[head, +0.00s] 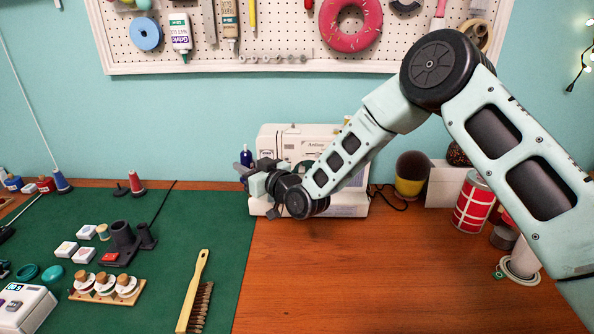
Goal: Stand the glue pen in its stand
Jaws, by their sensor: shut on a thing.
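My gripper (244,173) is above the back of the table, in front of the sewing machine, with its fingers pointing left. It is shut on a slim dark blue thing (246,156), which I take to be the glue pen. Its upper part stands up roughly vertical above the fingers; its lower part is hidden or too small to make out. The dark grey stand (123,241) is on the green mat at the left, with a wide upright tube and a smaller one beside it. My gripper is to the right of the stand and apart from it.
On the green mat (200,215), a wooden brush (194,290), a rack of bobbins (105,288) and small white boxes (67,249) lie near the stand. Thread cones (136,184) are behind it. The sewing machine (290,140) is behind my gripper.

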